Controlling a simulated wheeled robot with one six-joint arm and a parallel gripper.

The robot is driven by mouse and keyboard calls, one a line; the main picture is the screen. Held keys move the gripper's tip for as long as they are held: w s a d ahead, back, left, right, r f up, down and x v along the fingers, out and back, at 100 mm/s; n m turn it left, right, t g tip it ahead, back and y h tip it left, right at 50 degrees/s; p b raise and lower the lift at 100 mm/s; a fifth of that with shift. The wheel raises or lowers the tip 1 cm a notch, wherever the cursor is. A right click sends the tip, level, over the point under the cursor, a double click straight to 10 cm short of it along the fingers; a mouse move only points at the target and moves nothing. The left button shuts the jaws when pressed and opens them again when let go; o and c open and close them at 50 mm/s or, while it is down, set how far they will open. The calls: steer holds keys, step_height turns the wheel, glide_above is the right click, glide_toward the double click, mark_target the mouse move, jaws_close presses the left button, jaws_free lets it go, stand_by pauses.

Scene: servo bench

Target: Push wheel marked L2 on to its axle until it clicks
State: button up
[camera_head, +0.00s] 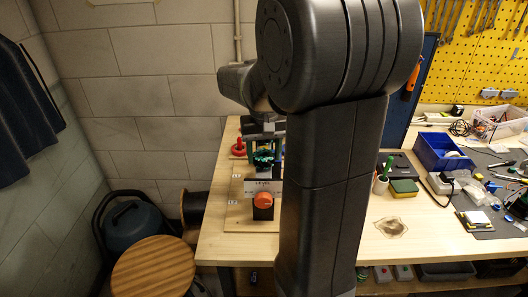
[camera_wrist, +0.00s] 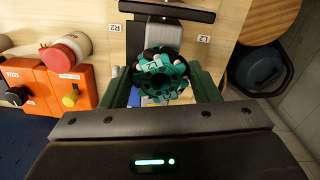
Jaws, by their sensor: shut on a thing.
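A teal wheel with dark rollers and pale marks (camera_wrist: 163,78) sits between the two dark green fingers of my gripper (camera_wrist: 162,92) in the wrist view. The gripper is shut on it. The wheel also shows in the head view (camera_head: 263,159), under my gripper (camera_head: 265,150) above the wooden board.
An orange-topped black post (camera_head: 263,201) and a white LEVEL sign (camera_head: 264,186) stand nearer the bench's front. A red round part (camera_wrist: 62,57) and orange blocks with knobs (camera_wrist: 68,90) lie left in the wrist view. A blue bin (camera_head: 440,151) stands right; a stool (camera_head: 153,267) is left.

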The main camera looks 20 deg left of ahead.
steer(key=shift+f, duration=0.4)
stand_by(0.4)
steer(key=o, duration=1.2)
steer(key=shift+c, duration=0.2)
steer(key=shift+r, duration=0.15)
steer(key=shift+c, duration=0.4)
steer(key=shift+r+p, duration=2)
steer(key=shift+r, duration=0.4)
